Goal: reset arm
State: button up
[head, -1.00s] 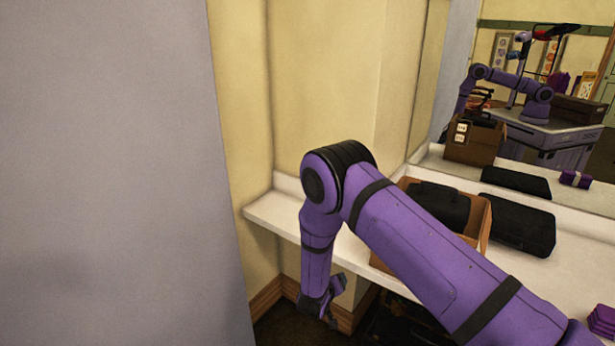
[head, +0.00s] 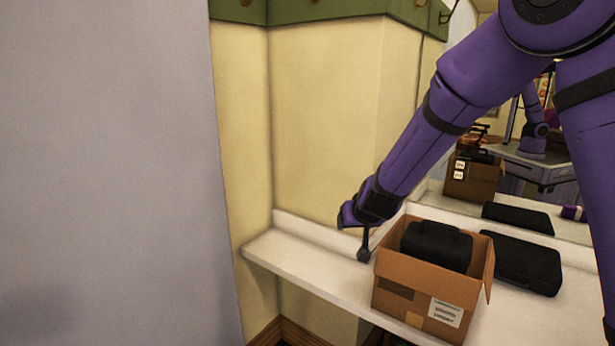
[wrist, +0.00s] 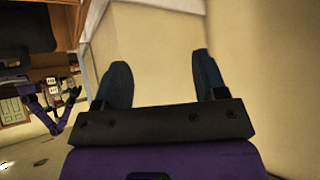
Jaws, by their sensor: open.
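My purple arm reaches in from the upper right of the head view. My gripper (head: 362,238) hangs over the white counter, just left of the cardboard box and apart from it. In the wrist view my gripper (wrist: 163,80) is open, its two dark fingers wide apart with nothing between them. A cream wall fills most of the view beyond the fingers.
An open cardboard box (head: 415,302) with a black case (head: 437,246) in it stands on the white counter (head: 300,262). Another black case (head: 520,264) lies to its right. A mirror behind reflects the room. A grey panel (head: 110,170) fills the left.

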jog(key=s+d+r+g+y, duration=0.1)
jog(key=s+d+r, duration=0.4)
jog(key=s+r, duration=0.35)
jog(key=s+d+r+g, duration=0.1)
jog(key=s+d+r, duration=0.4)
jog(key=s+r, duration=0.35)
jog(key=s+d+h, duration=0.1)
jog(key=s+d, duration=0.3)
jog(key=s, duration=0.7)
jog(key=s+d+r+m+g+h, duration=0.1)
jog(key=s+d, duration=0.3)
jog(key=s, duration=0.7)
jog(key=shift+s+d+r+g+h, duration=0.15)
jog(key=shift+r+g+h, duration=0.1)
jog(key=shift+g+h, duration=0.05)
jog(key=shift+c, duration=0.4)
